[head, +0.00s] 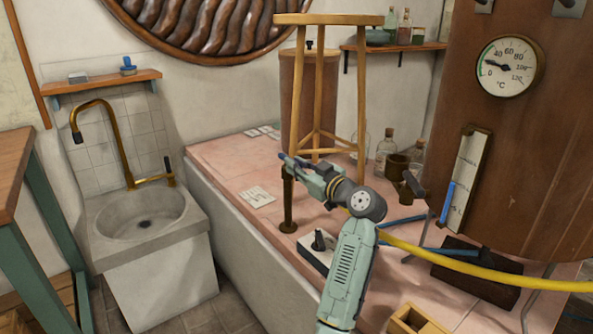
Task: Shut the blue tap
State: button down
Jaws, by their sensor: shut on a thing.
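The blue tap (288,198) shows as a dark bronze upright post on a round foot, standing on the pink tiled bench. A small blue piece shows at its top, among my gripper's fingers. My gripper (287,162) reaches in from the right and is shut on the top of the tap. The fingers hide most of the handle, so I cannot tell which way it is turned.
A wooden stool (335,19) stands just behind my gripper. A white box with a black knob (319,240) sits in front of the post. Glass bottles (385,150), a yellow hose (440,262) and a large brown vessel (530,140) are to the right. A sink (150,217) is left.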

jog(key=c, duration=1.6)
grip_release()
jog(key=shift+o, duration=0.2)
jog(key=v, duration=1.2)
jog(key=shift+a+r, duration=0.1)
jog(key=shift+a, duration=0.05)
